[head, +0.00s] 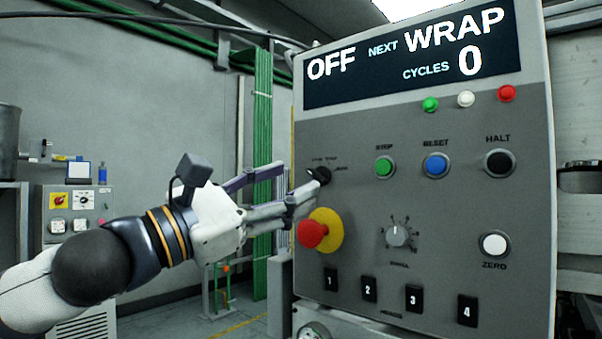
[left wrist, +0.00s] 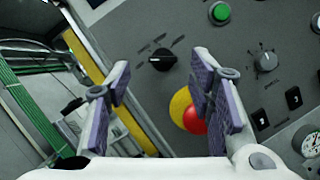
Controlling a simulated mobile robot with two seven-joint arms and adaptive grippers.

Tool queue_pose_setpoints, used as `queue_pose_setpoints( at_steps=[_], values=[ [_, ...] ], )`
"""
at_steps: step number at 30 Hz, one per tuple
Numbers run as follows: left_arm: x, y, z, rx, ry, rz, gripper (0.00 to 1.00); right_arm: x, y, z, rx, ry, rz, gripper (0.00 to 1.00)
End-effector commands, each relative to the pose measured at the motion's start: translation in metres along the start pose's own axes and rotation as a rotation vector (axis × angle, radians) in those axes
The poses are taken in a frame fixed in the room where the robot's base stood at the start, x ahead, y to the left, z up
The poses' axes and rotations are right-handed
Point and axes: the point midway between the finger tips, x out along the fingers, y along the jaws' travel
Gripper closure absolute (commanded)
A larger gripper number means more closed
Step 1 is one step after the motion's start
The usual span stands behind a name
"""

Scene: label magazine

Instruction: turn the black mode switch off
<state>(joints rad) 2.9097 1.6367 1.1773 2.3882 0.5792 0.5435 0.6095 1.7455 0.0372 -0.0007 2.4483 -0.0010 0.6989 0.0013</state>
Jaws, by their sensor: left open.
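The black mode switch (head: 322,174) is a small rotary knob at the upper left of the grey control panel (head: 365,270); my fingers stand close to it in the head view. In the left wrist view the knob (left wrist: 163,59) shows between and beyond my fingers, its small labels unreadable. The display (head: 410,60) reads OFF, NEXT WRAP, CYCLES 0. My left gripper (head: 298,183) is open and empty, in front of the panel's left edge. In the left wrist view its purple-padded fingers (left wrist: 160,82) are spread, with no contact seen on the knob. My right gripper is not in view.
A red mushroom button (head: 312,234) on a yellow disc sticks out just below the switch, near my lower finger. Green (head: 384,167), blue (head: 436,165) and black (head: 499,163) buttons are to the right. A grey dial (head: 399,236) sits lower.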

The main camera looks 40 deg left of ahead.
Motion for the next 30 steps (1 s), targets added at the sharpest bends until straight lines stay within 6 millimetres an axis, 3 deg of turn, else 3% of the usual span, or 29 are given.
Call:
queue_pose_setpoints(
  at_steps=[1, 6, 15, 21, 25, 30],
  values=[
    [0.012, -0.009, -0.015, -0.001, 0.017, -0.012, 0.51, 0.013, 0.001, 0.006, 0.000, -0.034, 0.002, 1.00],
    [0.032, -0.005, -0.010, -0.003, 0.011, -0.006, 0.51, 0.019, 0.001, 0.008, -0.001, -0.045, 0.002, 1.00],
    [0.036, -0.003, -0.005, -0.002, 0.005, -0.002, 0.51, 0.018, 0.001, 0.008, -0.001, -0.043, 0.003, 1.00],
    [0.036, -0.003, -0.005, -0.002, 0.005, -0.002, 0.97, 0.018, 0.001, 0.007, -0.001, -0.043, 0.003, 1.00],
    [0.036, -0.004, -0.006, -0.006, 0.006, -0.001, 0.99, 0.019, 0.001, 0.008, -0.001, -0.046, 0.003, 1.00],
    [0.036, -0.009, -0.013, -0.122, 0.013, 0.044, 0.99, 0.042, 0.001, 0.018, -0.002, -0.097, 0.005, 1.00]
  ],
)
